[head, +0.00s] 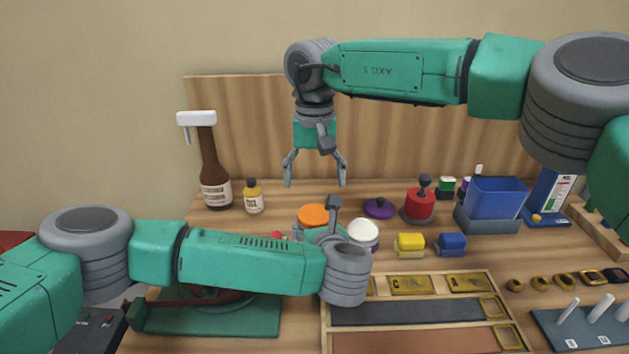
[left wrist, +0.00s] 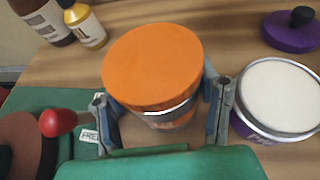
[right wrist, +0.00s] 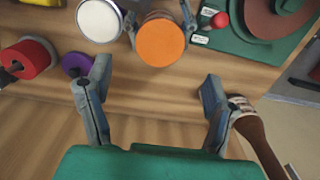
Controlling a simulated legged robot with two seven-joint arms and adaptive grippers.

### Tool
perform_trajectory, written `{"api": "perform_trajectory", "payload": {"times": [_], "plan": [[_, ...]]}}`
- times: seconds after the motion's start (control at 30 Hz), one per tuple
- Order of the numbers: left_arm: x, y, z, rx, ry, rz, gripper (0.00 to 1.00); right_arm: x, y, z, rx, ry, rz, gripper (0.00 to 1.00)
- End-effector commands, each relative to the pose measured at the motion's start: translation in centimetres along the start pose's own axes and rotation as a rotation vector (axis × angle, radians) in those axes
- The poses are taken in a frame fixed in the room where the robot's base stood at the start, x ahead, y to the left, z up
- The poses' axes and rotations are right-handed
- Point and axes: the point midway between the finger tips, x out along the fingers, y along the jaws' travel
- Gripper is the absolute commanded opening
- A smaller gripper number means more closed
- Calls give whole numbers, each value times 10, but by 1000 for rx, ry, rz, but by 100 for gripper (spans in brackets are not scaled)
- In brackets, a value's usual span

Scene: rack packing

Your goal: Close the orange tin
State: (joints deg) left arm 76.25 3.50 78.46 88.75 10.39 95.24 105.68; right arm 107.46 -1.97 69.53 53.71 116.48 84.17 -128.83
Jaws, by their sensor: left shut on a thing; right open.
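The orange tin (left wrist: 165,118) stands upright on the table with a flat orange lid (left wrist: 152,65) on top. A silver rim shows just below the lid; I cannot tell whether the lid is fully pressed down. My left gripper (left wrist: 162,108) is shut around the tin's sides, one finger on each side. In the head view the lid (head: 313,215) shows behind my left wrist, and most of the tin is hidden. My right gripper (head: 316,183) is open and empty, raised above and behind the tin. In the right wrist view the lid (right wrist: 160,42) lies beyond its spread fingers.
An open purple tin with white contents (head: 363,232) stands close at right, and a purple lid with a dark knob (head: 379,208) lies behind it. A brown bottle (head: 212,175) and a small yellow bottle (head: 254,197) stand back left. A red knob (left wrist: 58,122) is left of the tin.

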Motion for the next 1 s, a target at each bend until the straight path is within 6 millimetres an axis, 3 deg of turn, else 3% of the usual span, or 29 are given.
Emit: {"api": "perform_trajectory", "payload": {"times": [0.17, 0.53, 0.97, 1.0], "plan": [[0, 0, 1, -1, -2, -1, 0, 15, 0, 0, 0, -2, 2, 76], [0, 0, 1, -1, -2, 0, 0, 69, 0, 1, 0, -1, 1, 76], [0, 0, 1, -1, -2, 0, 0, 80, 0, 0, 0, 1, 1, 76], [0, 0, 1, -1, -2, 0, 0, 80, 0, 0, 0, 1, 1, 72]]}}
